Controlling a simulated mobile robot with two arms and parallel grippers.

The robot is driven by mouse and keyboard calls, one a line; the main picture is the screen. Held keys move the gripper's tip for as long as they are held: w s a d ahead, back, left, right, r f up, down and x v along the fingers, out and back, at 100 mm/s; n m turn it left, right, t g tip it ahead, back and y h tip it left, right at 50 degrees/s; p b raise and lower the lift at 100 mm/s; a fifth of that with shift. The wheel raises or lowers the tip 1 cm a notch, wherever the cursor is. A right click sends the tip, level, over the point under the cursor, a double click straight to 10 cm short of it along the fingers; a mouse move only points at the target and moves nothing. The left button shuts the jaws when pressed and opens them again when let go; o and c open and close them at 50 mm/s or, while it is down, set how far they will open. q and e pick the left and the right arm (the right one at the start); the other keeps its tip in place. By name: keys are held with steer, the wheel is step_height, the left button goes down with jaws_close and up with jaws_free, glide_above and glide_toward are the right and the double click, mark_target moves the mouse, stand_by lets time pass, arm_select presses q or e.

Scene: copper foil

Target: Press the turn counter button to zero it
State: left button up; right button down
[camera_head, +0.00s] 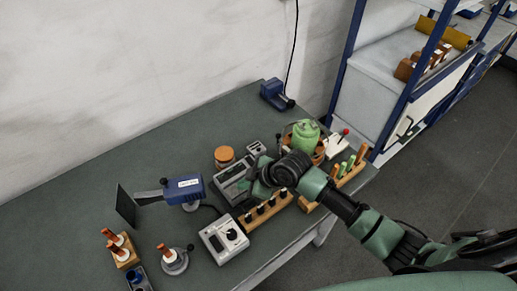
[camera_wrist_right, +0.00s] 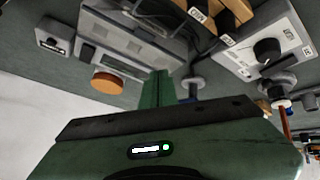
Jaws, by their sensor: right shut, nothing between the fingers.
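A small grey box with a dark window (camera_head: 256,147), possibly the turn counter, sits on the green bench behind a larger grey device (camera_head: 228,183). In the right wrist view the small box (camera_wrist_right: 52,38) is at upper left, beside the larger device (camera_wrist_right: 125,40). I cannot make out a button or which one is the counter. My right gripper (camera_head: 256,187) is over the right side of the larger device and hides part of it. Its shut, empty fingers (camera_wrist_right: 158,85) show in the wrist view, pointing toward that device. My left gripper is not in view.
A white knob box (camera_head: 222,239) stands in front, beside a wooden rack (camera_head: 266,211) of black-handled tools. An orange-lidded jar (camera_head: 224,156) is left of the small box. A green canister (camera_head: 305,134) stands behind my right arm. The bench's far left is clear.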

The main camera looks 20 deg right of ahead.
steer(key=shift+n+t, duration=0.6)
steer(key=shift+n, duration=0.2)
steer(key=w+d+r, duration=0.1)
steer(key=w, duration=0.2)
steer(key=w+d, duration=0.2)
steer(key=w, duration=0.2)
steer(key=w+d+r, duration=0.1)
steer(key=w+d, duration=0.1)
steer(key=w, duration=0.1)
steer(key=shift+w+d+r, duration=0.2)
steer(key=shift+w+r, duration=0.1)
steer(key=w+d+r+t, duration=0.1)
steer(key=w+d+r, duration=0.2)
steer(key=w+d, duration=0.2)
steer(key=shift+w+r+n, duration=0.3)
steer(key=shift+w, duration=0.15)
steer(key=shift+f, duration=0.1)
steer(key=shift+f, duration=0.1)
steer(key=b, duration=0.6)
glide_above(259, 149)
steer(key=f, duration=0.7)
steer(key=shift+s+d+f, duration=0.25)
steer(key=shift+s+f, duration=0.1)
steer(key=shift+f, duration=0.05)
steer(key=shift+f+b, duration=0.35)
steer(key=shift+f, duration=0.05)
